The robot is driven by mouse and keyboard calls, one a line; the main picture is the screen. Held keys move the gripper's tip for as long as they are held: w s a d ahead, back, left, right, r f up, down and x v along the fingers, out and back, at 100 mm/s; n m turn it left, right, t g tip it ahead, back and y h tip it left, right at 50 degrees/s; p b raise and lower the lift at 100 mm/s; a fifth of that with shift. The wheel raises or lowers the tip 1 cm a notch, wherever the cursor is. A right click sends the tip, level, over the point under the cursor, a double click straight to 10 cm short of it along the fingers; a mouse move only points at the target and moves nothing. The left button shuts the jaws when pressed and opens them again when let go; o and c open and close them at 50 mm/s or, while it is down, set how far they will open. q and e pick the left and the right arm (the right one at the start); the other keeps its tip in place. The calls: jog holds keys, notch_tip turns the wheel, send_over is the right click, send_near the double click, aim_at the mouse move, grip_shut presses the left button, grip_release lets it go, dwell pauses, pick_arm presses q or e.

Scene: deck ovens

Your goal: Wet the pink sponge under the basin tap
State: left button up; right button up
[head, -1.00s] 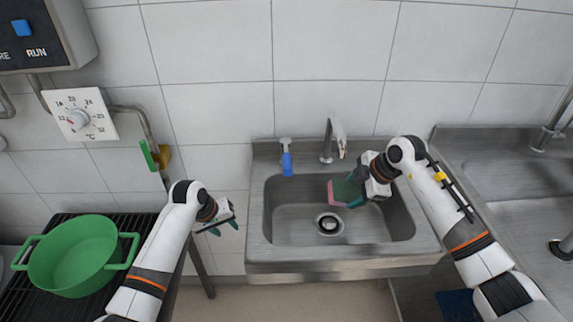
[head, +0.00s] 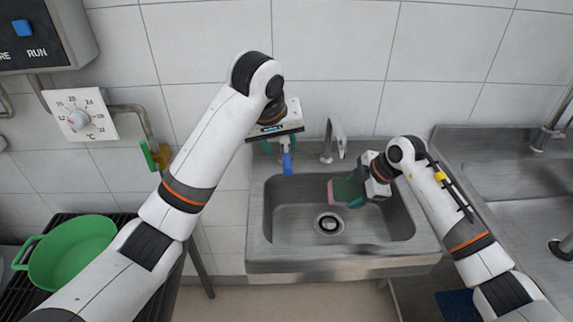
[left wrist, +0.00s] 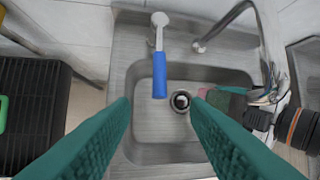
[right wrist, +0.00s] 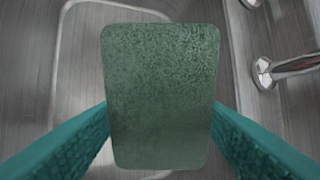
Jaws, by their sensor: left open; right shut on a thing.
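The sponge (head: 334,192), pink with a green face, is held over the right part of the basin (head: 285,232). My right gripper (head: 356,190) is shut on it; the right wrist view shows its green face (right wrist: 160,95) between the fingers. The tap (head: 328,146) stands at the basin's back rim, its spout above and behind the sponge. No water stream is visible. A blue-handled lever (head: 287,162) stands left of the tap. My left gripper (head: 279,145) is open above the lever; in the left wrist view the blue handle (left wrist: 160,75) lies between its fingers, apart from both.
A green pot (head: 70,255) sits on a black grate at the left. A temperature dial (head: 78,118) and a pipe with a green-handled valve (head: 148,155) are on the wall. The basin's left part is empty.

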aim_at(287, 166)
pick_arm(q)
jog(key=x, duration=1)
jog(key=shift+w+f, duration=0.2)
jog(key=shift+f, duration=0.15)
grip_shut()
